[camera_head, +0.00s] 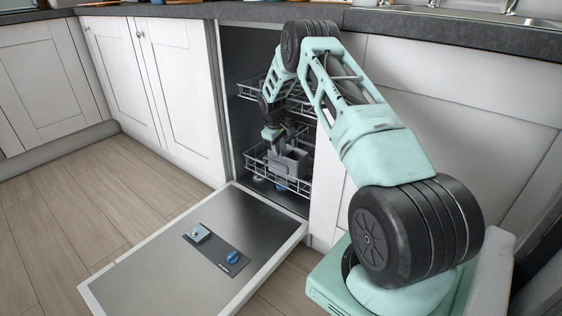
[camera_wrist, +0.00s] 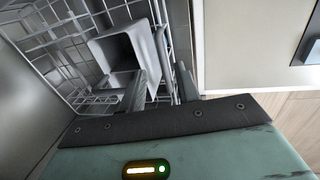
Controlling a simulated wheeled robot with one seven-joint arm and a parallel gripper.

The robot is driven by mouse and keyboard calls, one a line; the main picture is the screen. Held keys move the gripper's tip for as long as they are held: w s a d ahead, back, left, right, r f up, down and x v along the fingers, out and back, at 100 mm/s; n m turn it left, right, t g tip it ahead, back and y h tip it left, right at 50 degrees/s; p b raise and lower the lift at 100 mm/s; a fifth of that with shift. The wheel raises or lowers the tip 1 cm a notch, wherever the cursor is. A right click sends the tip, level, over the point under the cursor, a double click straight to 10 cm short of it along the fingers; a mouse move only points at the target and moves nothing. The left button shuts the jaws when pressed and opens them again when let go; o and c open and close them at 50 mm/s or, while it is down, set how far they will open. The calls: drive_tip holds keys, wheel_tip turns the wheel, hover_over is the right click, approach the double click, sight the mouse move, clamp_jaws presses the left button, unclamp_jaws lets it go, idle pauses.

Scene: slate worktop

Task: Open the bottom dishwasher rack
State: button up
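The dishwasher door (camera_head: 150,277) is folded down flat, and the inside shows. The bottom rack (camera_head: 300,187) is white wire and sits inside the cavity, with a grey cutlery basket (camera_head: 290,160) near its front. In the wrist view the rack (camera_wrist: 62,50) and the open-topped basket (camera_wrist: 108,50) fill the upper left. My gripper (camera_head: 281,140) is at the front of the bottom rack, close to the basket. In the wrist view my gripper's fingers (camera_wrist: 162,85) stand apart, with rack wire between or just beyond them. Whether they touch the wire cannot be told.
The upper rack (camera_head: 247,90) is inside above the bottom one. A dispenser panel with a blue cap (camera_head: 233,257) is on the door's inner face. White cabinets (camera_head: 165,85) stand to the left. The wooden floor (camera_head: 90,195) left of the door is clear.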

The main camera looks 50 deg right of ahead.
sight(281, 164)
drive_tip(key=f+b, duration=0.1)
drive_tip(key=f, duration=0.1)
drive_tip(key=f+b, duration=0.1)
drive_tip(key=f, duration=0.1)
drive_tip(key=d+f, duration=0.1)
drive_tip(key=f, duration=0.1)
drive_tip(key=shift+w+d+f+b, duration=0.1)
drive_tip(key=shift+f+b, duration=0.2)
drive_tip(key=shift+b, duration=0.1)
drive_tip(key=shift+c, duration=0.3)
clamp_jaws()
